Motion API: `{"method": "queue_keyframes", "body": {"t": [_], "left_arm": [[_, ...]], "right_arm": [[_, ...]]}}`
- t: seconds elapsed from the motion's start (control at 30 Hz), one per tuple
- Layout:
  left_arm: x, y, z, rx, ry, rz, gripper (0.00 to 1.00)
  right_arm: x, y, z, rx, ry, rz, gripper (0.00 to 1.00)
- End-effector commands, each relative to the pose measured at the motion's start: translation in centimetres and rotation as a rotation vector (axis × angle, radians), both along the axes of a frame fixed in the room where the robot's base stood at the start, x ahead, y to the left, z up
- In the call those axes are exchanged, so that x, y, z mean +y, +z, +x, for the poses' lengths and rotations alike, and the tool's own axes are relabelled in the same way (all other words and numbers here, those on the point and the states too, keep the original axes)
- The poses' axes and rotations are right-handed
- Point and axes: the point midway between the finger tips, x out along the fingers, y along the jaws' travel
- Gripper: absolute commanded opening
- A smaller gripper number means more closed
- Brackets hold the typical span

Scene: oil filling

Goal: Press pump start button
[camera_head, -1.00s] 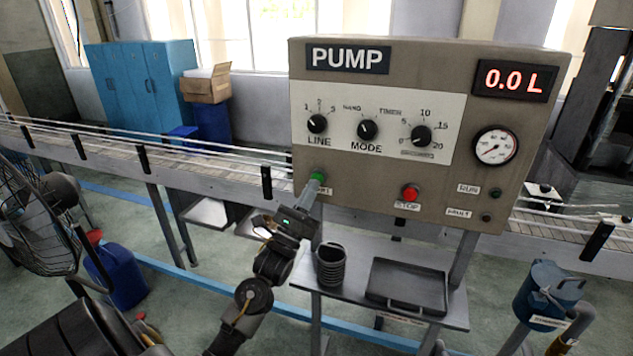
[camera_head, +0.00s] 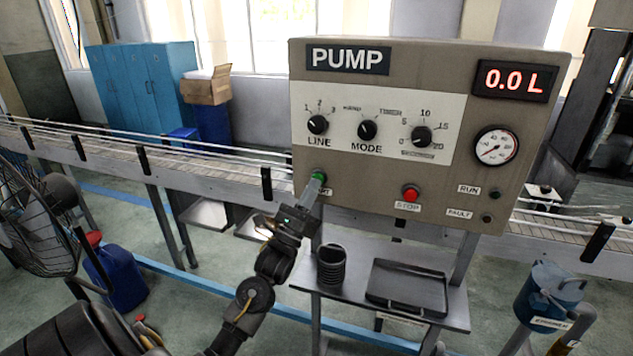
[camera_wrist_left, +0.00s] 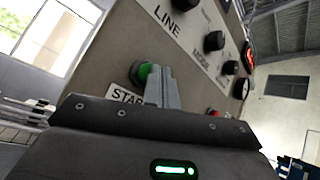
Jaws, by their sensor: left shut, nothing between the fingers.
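The grey pump panel (camera_head: 350,185) stands at the centre of the head view, with a PUMP sign and a display reading 0.0 L. The green start button (camera_head: 319,176) is at its lower left; it also shows in the left wrist view (camera_wrist_left: 144,73), above a partly covered START label (camera_wrist_left: 124,97). My left gripper (camera_head: 315,182) is shut and empty. Its fingertips are at the green button, overlapping its lower right in the wrist view. I cannot tell whether they touch it. The RUN lamp (camera_head: 495,193) looks dark. My right gripper is not in view.
The red stop button (camera_head: 411,193) is to the right of the start button. Below the panel, a shelf (camera_head: 455,310) holds a dark ribbed cup (camera_head: 331,265) and a black tray (camera_head: 372,297). A conveyor (camera_head: 110,155) runs behind. A fan (camera_head: 35,215) stands at left.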

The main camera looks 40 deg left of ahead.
Motion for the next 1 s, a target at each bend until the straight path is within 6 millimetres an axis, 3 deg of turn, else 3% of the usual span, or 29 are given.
{"method": "queue_keyframes", "body": {"t": [0.67, 1.0], "left_arm": [[0.2, 0.0, 0.4, 0.000, 0.000, 0.000, 0.00], [-0.3, 0.0, -0.8, 0.001, 0.000, 0.000, 0.00]], "right_arm": [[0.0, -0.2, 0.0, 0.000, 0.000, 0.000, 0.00], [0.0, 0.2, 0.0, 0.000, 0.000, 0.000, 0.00]]}}
